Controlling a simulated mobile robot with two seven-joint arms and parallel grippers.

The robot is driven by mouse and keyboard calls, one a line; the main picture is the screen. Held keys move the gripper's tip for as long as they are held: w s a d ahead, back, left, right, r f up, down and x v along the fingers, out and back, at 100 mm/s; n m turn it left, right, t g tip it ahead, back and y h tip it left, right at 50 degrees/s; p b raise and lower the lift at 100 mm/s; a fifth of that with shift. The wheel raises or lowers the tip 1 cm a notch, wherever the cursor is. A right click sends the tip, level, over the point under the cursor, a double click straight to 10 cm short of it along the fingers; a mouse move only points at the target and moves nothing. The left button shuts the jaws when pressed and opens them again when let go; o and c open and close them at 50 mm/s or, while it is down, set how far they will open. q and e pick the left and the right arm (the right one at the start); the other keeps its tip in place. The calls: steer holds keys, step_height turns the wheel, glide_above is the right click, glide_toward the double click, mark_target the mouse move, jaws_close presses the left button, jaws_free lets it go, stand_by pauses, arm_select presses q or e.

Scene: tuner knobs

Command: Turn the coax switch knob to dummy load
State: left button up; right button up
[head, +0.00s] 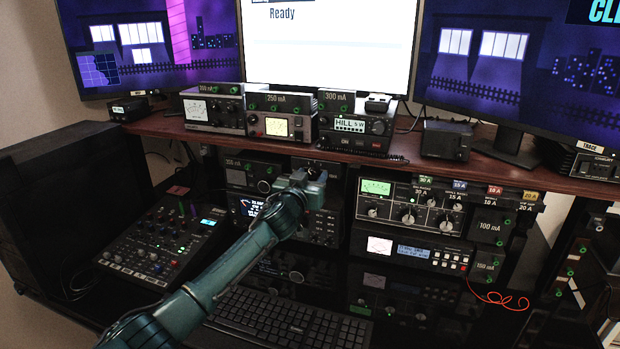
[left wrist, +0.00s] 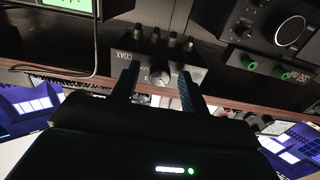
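The coax switch is a small dark box (left wrist: 148,62) with a "COAX" label, seen upside down in the left wrist view. In the head view my left gripper (head: 318,172) is just under the shelf edge and largely hides the switch. The dummy load mark cannot be read. My right gripper is not in view.
The wooden shelf (head: 440,160) runs just above the gripper and carries several radios and meters. A radio with a large knob (left wrist: 288,31) is close beside the switch. A tuner (head: 410,208) stands to the right, a mixer (head: 160,240) to the left, and a keyboard (head: 290,318) lies below.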

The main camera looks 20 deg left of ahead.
arm_select(q)
steer(key=c, duration=0.9)
